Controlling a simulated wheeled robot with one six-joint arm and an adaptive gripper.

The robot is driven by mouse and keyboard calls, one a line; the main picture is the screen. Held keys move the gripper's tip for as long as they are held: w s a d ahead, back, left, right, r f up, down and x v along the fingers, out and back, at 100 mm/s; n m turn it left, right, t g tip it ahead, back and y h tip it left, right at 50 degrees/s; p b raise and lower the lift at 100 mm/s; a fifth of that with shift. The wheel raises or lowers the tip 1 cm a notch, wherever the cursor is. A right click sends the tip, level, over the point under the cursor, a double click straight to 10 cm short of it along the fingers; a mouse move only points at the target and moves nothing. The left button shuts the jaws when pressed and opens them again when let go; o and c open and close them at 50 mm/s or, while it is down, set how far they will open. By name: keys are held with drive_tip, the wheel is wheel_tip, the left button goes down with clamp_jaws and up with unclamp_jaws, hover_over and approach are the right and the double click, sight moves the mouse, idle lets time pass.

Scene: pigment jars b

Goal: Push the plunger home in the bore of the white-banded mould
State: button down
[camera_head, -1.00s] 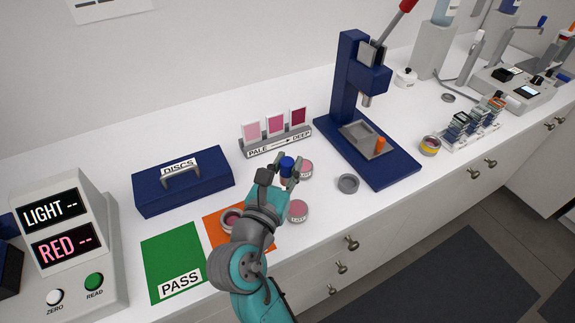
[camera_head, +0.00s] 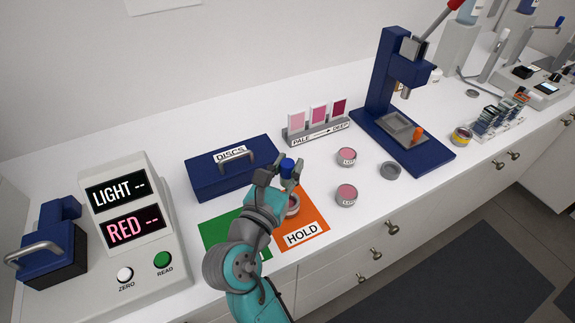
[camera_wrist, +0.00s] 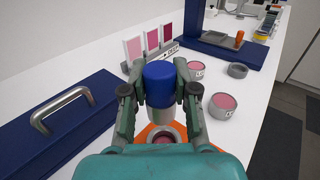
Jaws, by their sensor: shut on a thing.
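My gripper (camera_head: 288,172) is shut on a blue-topped cylinder (camera_head: 287,165) with a pale grey lower body; it also shows in the wrist view (camera_wrist: 159,72), upright between the fingers. I cannot tell whether it is the plunger. It is held above the orange HOLD card (camera_head: 305,222). A round jar with pink inside (camera_wrist: 162,134) stands on that card, below and partly behind the held cylinder; my arm hides part of it in the head view. I cannot make out a white-banded mould or its bore in either view.
Two pink jars (camera_head: 347,157) (camera_head: 346,195) and an empty grey ring-shaped dish (camera_head: 390,170) stand to the right. A blue DISCS box (camera_head: 205,183) is behind left. A colour-swatch stand (camera_head: 317,132) and a blue press (camera_head: 385,85) are at the back. A LIGHT/RED meter (camera_head: 170,270) is left.

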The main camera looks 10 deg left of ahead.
drive_tip(key=shift+f, duration=2.75)
drive_tip(key=shift+f, duration=1.35)
drive_tip(key=c, duration=0.8)
unclamp_jaws()
drive_tip(key=shift+f, duration=0.1)
drive_tip(key=v, duration=1.2)
